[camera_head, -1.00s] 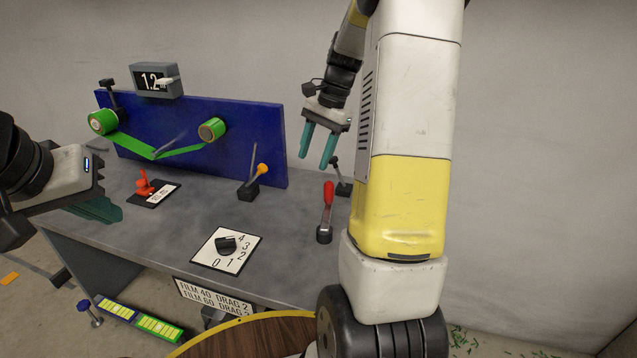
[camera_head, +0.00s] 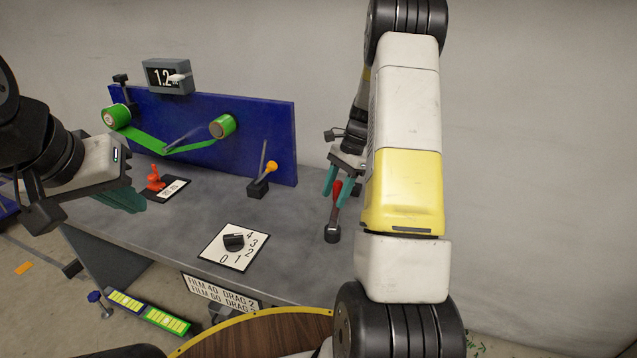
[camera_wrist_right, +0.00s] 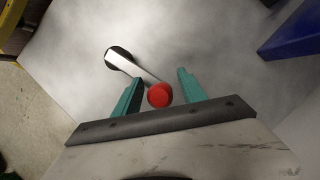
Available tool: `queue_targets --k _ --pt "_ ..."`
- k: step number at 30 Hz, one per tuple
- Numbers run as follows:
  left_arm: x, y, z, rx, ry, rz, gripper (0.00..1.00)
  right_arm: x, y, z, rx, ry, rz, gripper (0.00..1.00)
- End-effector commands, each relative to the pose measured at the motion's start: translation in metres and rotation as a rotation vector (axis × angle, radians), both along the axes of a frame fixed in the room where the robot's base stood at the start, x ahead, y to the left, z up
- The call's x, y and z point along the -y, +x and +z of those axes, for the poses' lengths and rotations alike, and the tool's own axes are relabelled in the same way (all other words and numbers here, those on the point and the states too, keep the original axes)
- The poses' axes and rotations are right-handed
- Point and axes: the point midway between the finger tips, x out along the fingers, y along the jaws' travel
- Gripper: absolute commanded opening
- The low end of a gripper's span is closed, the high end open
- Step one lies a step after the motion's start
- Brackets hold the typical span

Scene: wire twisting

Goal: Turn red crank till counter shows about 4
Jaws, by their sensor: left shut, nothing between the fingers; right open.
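The red crank has a red handle (camera_head: 337,188) on a metal arm with a dark round base (camera_head: 332,235), at the right of the table. The counter (camera_head: 168,76) above the blue panel shows about 1.2. My right gripper (camera_head: 343,183) is open at the handle. In the right wrist view the red handle end (camera_wrist_right: 159,95) shows between the teal fingers of the right gripper (camera_wrist_right: 160,76), with gaps at its sides; how deep it sits is unclear. My left gripper (camera_head: 125,199) is shut and empty over the table's left side.
The blue panel (camera_head: 265,135) carries a green strip between two rolls. An orange-knobbed lever (camera_head: 258,188), a dial plate (camera_head: 215,250) marked 0 to 4 and a red clamp-like part (camera_head: 155,180) stand on the grey table (camera_head: 200,215). My right arm hides the table's right end.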

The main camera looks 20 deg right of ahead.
Motion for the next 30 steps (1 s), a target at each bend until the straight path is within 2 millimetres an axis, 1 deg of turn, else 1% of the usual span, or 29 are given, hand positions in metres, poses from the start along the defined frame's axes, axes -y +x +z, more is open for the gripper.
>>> queue_targets --k 8,9,11,12,16,17,30 --pt "0.0 0.0 0.0 0.0 0.0 0.0 0.0 -0.0014 -0.0005 -0.0027 0.0 0.0 0.001 0.49" --pt "0.0 0.0 0.0 0.0 0.0 0.0 0.0 -0.0014 -0.0005 -0.0027 0.0 0.0 0.001 0.47" --pt "0.0 0.0 0.0 0.0 0.0 0.0 0.0 -0.0014 -0.0004 -0.0027 0.0 0.0 0.001 0.35" --pt "0.0 0.0 0.0 0.0 0.0 0.0 0.0 -0.0013 -0.0004 -0.0026 0.0 0.0 0.001 0.27" --pt "0.0 0.0 0.0 0.0 0.0 0.0 0.0 -0.0013 -0.0004 -0.0026 0.0 0.0 0.001 0.02" --pt "0.0 0.0 0.0 0.0 0.0 0.0 0.0 -0.0013 -0.0004 -0.0025 0.0 0.0 0.001 0.0" --pt "0.0 0.0 0.0 0.0 0.0 0.0 0.0 -0.0011 -0.0003 -0.0022 0.001 0.0 0.001 0.0"
